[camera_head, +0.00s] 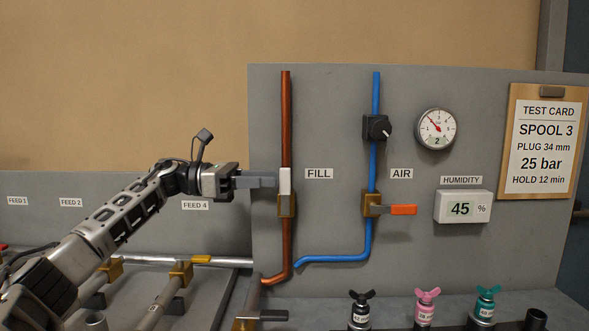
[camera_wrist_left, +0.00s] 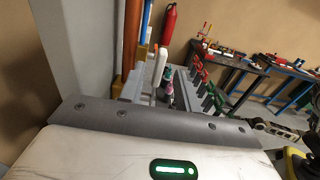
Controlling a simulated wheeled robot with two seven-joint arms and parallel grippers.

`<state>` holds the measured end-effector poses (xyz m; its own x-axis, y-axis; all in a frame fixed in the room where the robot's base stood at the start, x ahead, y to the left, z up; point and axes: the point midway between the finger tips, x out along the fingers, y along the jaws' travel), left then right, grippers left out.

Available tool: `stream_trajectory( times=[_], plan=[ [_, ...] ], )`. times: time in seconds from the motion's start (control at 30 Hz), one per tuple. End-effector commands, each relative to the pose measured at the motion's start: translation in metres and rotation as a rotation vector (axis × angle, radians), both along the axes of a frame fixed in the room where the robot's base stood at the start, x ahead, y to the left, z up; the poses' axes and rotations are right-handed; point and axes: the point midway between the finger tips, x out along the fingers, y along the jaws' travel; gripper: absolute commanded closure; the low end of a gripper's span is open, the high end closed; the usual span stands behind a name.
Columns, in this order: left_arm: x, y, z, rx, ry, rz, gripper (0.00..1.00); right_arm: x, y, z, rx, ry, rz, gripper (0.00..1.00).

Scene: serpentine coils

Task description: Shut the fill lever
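The white fill lever (camera_head: 285,181) stands upright along the copper pipe (camera_head: 286,120), above its brass valve body (camera_head: 286,205), left of the FILL label (camera_head: 319,173). My left gripper (camera_head: 272,181) points right, with its grey fingertips at the left side of the lever. I cannot tell whether they touch it. The fingers overlap in the head view, so any gap between them is hidden.
The blue air pipe (camera_head: 375,160) carries a black knob (camera_head: 376,128) and an orange lever (camera_head: 403,210) lying sideways. A gauge (camera_head: 436,129), humidity display (camera_head: 462,207) and test card (camera_head: 544,147) are farther right. Several winged fittings (camera_head: 427,307) stand below. Feed pipes (camera_head: 155,303) lie at lower left.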

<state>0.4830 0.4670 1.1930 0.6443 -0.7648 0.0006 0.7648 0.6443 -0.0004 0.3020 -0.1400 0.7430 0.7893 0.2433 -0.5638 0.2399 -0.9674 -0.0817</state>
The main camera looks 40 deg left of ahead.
Motion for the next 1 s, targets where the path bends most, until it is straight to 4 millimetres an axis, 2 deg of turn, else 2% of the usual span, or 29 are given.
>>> stream_trajectory(
  times=[0.1, 0.3, 0.73, 0.77, 0.8, 0.87, 1.0],
  plan=[
    [0.016, -0.020, 0.005, -0.002, -0.002, -0.004, 0.67, -0.003, -0.002, 0.004, -0.024, 0.016, 0.007, 0.58],
    [0.034, -0.041, 0.003, -0.001, -0.001, -0.002, 0.67, -0.004, -0.006, 0.005, -0.049, 0.025, 0.017, 0.58],
    [0.040, -0.048, 0.000, 0.001, 0.001, 0.000, 0.67, -0.001, -0.007, 0.003, -0.055, 0.022, 0.018, 0.58],
    [0.040, -0.048, 0.000, 0.001, 0.001, 0.000, 0.73, -0.001, -0.007, 0.003, -0.055, 0.022, 0.018, 0.58],
    [0.040, -0.048, 0.000, 0.001, 0.001, 0.000, 0.84, -0.001, -0.007, 0.003, -0.055, 0.021, 0.018, 0.58],
    [0.040, -0.048, 0.000, 0.001, 0.001, 0.000, 1.00, -0.001, -0.007, 0.003, -0.055, 0.021, 0.016, 0.58],
    [0.040, -0.048, 0.000, 0.001, 0.001, 0.000, 1.00, -0.001, -0.006, 0.005, -0.049, 0.020, 0.013, 0.58]
  ],
)
